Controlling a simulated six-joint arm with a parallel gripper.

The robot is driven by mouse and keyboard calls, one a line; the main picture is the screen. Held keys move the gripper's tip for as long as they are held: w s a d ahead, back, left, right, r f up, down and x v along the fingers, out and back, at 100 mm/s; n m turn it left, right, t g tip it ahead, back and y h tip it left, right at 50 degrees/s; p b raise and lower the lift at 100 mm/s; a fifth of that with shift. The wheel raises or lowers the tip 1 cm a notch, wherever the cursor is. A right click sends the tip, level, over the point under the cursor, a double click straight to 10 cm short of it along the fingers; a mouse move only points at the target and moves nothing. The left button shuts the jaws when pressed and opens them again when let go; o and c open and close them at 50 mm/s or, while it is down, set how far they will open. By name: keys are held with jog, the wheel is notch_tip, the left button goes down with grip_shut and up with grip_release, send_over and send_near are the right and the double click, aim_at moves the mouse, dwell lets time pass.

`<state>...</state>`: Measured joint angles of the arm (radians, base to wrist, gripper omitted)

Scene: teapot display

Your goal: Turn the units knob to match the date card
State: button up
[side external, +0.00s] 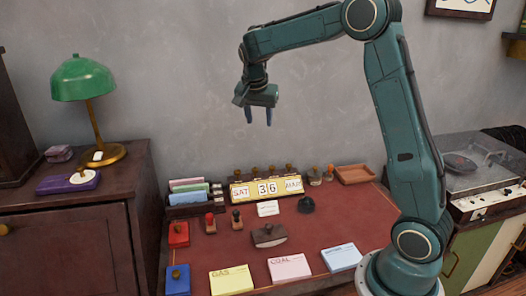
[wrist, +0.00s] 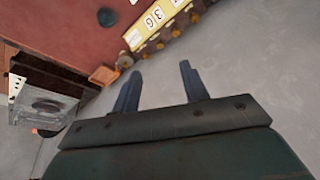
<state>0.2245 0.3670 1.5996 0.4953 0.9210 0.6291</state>
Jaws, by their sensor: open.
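A yellow desk calendar (side external: 262,200) stands at the back of the red desk and reads "SAT", "36", "MAR" on white tiles. Several brown knobs (side external: 272,169) rise along its top; which one is the units knob is not marked legibly. A small white card (side external: 267,208) stands in front of the calendar; its writing is too small to read. My gripper (side external: 259,122) is open and empty, high above the calendar, fingers pointing down. In the wrist view, my gripper (wrist: 160,70) has its fingers apart, with the calendar (wrist: 134,38) and its knobs (wrist: 176,31) beyond the tips.
Stamps (side external: 210,222), a rocker blotter (side external: 269,236), a dark round object (side external: 306,204) and coloured pads (side external: 290,267) lie in front of the calendar. A card holder (side external: 190,198) stands left of it, a wooden tray (side external: 355,174) right. The air around my gripper is clear.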

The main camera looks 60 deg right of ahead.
aim_at(272, 166)
jog(key=w+d+f+m+g, duration=0.2)
jog(key=w+d+f+m, duration=0.3)
jog(key=d+f, duration=0.4)
notch_tip(272, 166, down, 3)
jog(key=shift+d+r+m+h, duration=0.15)
jog(key=shift+m+h, duration=0.15)
jog(key=x, duration=1.3)
jog(key=shift+s+d+f, duration=0.1)
jog(key=shift+s+f, duration=0.05)
jog(key=shift+f, duration=0.25)
jog(key=shift+c, duration=0.2)
grip_shut()
